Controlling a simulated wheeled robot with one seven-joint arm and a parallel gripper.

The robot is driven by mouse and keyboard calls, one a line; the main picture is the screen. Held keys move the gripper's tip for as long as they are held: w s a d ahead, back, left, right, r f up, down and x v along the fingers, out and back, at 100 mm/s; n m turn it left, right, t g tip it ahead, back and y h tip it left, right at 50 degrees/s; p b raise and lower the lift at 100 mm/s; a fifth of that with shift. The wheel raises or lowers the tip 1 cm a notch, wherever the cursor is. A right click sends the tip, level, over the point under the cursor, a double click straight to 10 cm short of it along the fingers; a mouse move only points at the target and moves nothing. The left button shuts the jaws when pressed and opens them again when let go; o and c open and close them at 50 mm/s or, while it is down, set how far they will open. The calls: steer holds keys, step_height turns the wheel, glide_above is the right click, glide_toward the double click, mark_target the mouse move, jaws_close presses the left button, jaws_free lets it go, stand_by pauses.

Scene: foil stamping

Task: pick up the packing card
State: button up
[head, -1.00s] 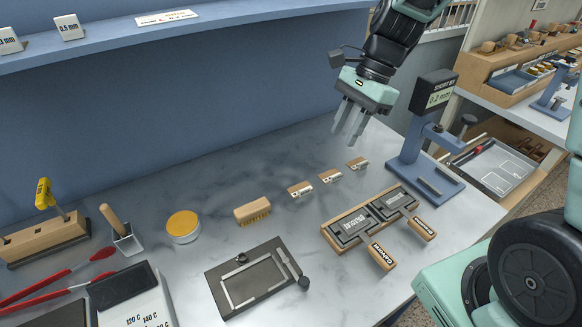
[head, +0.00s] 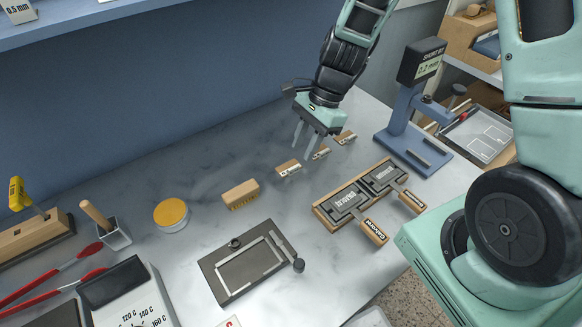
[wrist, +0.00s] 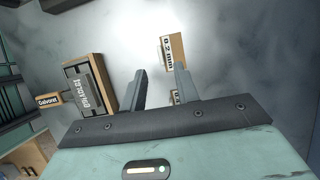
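Three small tan packing cards with white labels lie in a slanting row on the marble bench: a near one (head: 289,169), a middle one (head: 321,154) and a far one (head: 346,138). My gripper (head: 304,150) is above this row, fingers pointing down, apart and empty. In the wrist view my gripper (wrist: 160,69) is also open. A card marked 0.2 mm (wrist: 172,52) lies just beyond its right fingertip. Another card (wrist: 174,97) is mostly hidden behind that finger. I cannot tell which card the task means.
A wooden tray (head: 318,207) with dark plates and handled tools is right of the cards. A blue stand with a display (head: 422,62) is behind it. A tan block (head: 241,194), yellow-lidded tin (head: 171,213) and dark framed plate (head: 213,273) stand left and front.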

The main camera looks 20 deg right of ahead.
mark_target(296, 166)
steer(key=shift+p+x, duration=0.4)
steer(key=shift+x, duration=2.3)
steer(key=shift+w, duration=0.1)
jaws_close()
